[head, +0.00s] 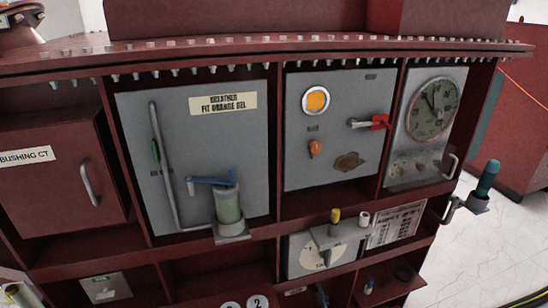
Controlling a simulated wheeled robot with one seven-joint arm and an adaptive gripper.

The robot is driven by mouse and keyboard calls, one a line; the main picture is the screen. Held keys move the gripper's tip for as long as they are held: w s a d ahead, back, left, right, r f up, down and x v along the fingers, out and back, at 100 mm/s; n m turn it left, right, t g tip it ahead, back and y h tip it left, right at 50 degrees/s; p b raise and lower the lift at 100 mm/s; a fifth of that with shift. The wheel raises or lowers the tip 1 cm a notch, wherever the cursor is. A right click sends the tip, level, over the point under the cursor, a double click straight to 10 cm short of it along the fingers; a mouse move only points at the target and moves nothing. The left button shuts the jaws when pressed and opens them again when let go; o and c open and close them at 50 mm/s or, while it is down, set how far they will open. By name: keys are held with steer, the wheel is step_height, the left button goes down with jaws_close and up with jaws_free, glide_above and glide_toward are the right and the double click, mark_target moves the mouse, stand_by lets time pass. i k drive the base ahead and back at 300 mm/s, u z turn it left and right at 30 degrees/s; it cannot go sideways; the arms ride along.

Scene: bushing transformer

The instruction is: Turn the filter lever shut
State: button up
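No label reading "filter" can be made out, so I cannot tell for certain which lever it is. A blue lever (211,181) lies roughly level on top of a green-grey canister (228,206), in front of the left grey panel. A red-ended lever (379,122) points sideways on the middle panel, with an orange knob (315,148) to its lower left. My gripper is not in view.
The left panel (195,130) carries a "BREATHER FIT ORANGE GEL" sign and a long grey pipe (165,170). A dial gauge (433,108) is at right. A teal-handled part (487,178) sticks out at far right. A yellow-topped part (335,216) stands on the lower bracket.

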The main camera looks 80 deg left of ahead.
mark_target(324, 298)
steer(key=u, duration=0.6)
steer(key=k, duration=0.85)
steer(key=u, duration=0.65)
steer(key=i, duration=0.5)
steer(key=u, duration=0.05)
